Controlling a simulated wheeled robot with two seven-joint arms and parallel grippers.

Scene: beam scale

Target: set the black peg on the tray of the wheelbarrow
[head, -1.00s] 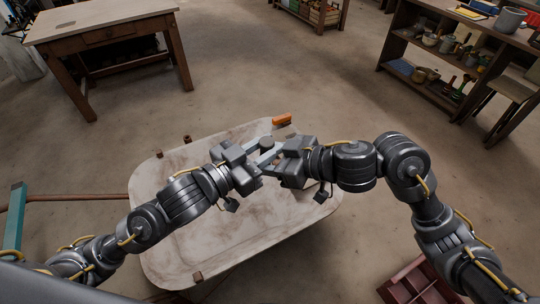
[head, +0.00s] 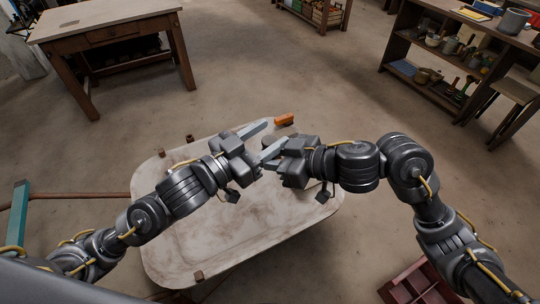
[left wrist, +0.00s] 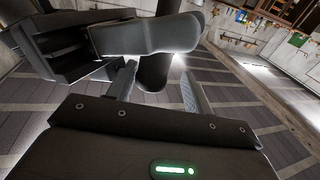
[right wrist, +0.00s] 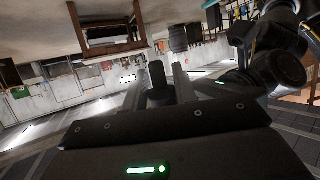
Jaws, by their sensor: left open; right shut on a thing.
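The wheelbarrow's pale, scuffed tray (head: 245,250) lies below both of my grippers in the head view. My right gripper (right wrist: 158,88) is shut on the black peg (right wrist: 157,75), which stands up between its fingers in the right wrist view. The peg (left wrist: 154,72) also shows as a dark cylinder beyond my right gripper's grey finger in the left wrist view. My left gripper (head: 256,139) is open, close beside the right gripper (head: 272,152) above the tray's far part. In the head view the arms and grippers hide most of the peg.
An orange block (head: 284,119) is by the tray's far rim. A wooden table (head: 105,22) stands at the back left, and a shelf with pots (head: 440,70) at the back right. A dark red crate (head: 418,283) is at the lower right. The tray's near part is clear.

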